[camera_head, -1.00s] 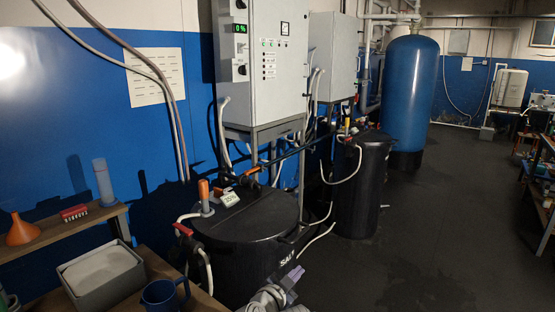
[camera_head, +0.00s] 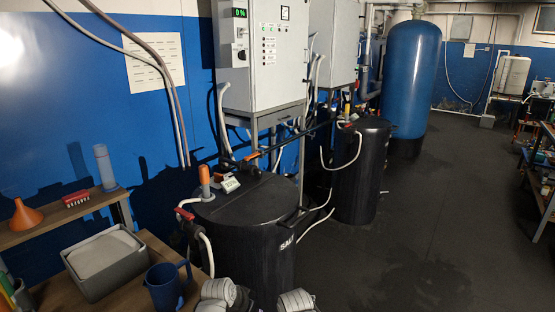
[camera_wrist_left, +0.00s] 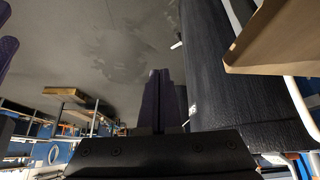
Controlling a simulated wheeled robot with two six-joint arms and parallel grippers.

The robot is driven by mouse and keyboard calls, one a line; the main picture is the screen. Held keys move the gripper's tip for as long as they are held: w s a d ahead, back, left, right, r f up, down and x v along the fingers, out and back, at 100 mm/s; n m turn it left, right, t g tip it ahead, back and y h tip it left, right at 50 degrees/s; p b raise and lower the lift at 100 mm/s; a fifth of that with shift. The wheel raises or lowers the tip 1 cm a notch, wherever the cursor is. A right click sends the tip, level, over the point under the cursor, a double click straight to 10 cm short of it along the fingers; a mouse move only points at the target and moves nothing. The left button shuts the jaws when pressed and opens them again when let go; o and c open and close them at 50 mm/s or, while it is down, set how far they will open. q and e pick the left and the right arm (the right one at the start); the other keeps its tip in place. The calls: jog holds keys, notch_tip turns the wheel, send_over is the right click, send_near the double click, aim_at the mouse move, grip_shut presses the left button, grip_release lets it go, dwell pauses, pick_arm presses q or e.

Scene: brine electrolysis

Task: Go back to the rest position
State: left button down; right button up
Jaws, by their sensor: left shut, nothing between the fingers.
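My left gripper (camera_wrist_left: 160,75) is in the left wrist view, its two dark purple fingers together and nothing between them. It is beside a black tank (camera_wrist_left: 235,90) and clear of it, with dark floor behind the fingertips. In the head view, grey parts of my arms show at the bottom edge, but no fingers can be made out there. Purple parts at the left edge of the wrist view look like fingertips of my right gripper, cut off by the frame; its state is unclear.
The black salt tank (camera_head: 245,235) stands in front of me. To the left are a blue mug (camera_head: 164,288), a grey tray (camera_head: 118,272) and an orange funnel (camera_head: 25,215). Open floor (camera_head: 430,230) lies to the right, beyond a second black tank (camera_head: 357,180).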

pick_arm(q)
jog(key=s+a+f+n+g+y, duration=0.3)
jog(key=s+a+n+g, duration=0.15)
jog(key=s+a, duration=0.4)
jog(key=s+d+r+m+g+y+p, duration=0.1)
jog(key=s+d+r+m+p, duration=0.1)
jog(key=s+d+r+p, duration=0.3)
jog(key=d+r+p, duration=0.3)
jog(key=shift+d+y, duration=0.35)
jog(key=shift+y, duration=0.05)
jog(key=shift+m, duration=0.25)
